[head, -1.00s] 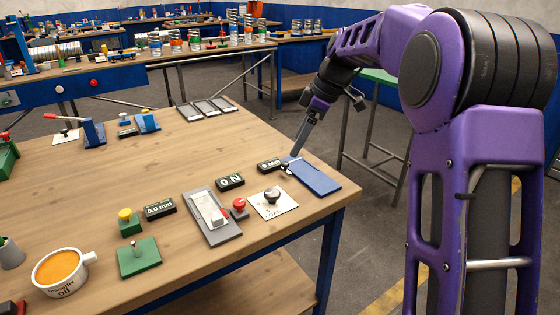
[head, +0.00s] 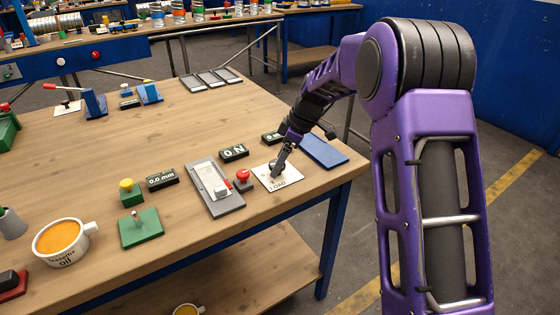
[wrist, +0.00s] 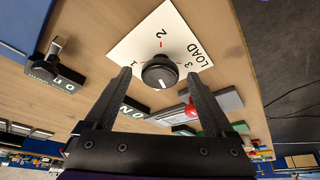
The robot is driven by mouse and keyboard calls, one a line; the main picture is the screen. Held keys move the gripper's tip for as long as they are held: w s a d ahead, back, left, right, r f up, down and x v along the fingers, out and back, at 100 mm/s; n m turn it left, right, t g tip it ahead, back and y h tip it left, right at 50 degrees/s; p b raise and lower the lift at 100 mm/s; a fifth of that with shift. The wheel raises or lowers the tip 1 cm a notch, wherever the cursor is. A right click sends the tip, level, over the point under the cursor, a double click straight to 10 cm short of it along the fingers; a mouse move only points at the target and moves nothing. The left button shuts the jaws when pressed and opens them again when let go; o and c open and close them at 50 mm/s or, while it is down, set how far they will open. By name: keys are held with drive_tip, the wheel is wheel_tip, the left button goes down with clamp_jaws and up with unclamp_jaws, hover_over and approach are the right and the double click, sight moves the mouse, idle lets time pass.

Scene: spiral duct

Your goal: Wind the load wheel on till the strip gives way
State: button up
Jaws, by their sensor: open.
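The load wheel is a round black knob (wrist: 160,72) with a white mark, on a white plate (wrist: 148,42) lettered LOAD with 1, 2 and 3. In the wrist view the white mark faces my gripper, away from the 2. My gripper (wrist: 157,78) is open, its fingers spread to either side of the knob, not visibly touching it. In the head view my gripper (head: 279,166) is over the plate (head: 290,180) and partly hides the knob. The grey tester (head: 228,206) holds a pale strip (head: 211,179), which looks whole. A display (head: 234,153) reads 0 N.
A red button (head: 243,175) stands between tester and plate. A blue block (head: 323,151) lies right of the plate, near the table edge. A second display (head: 162,179) reads 0.0 mm. A cup of orange liquid (head: 60,240) stands at front left.

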drive_tip(key=shift+f, duration=0.1)
drive_tip(key=c, duration=1.4)
drive_tip(key=shift+o, duration=0.2)
drive_tip(key=shift+m, duration=0.3)
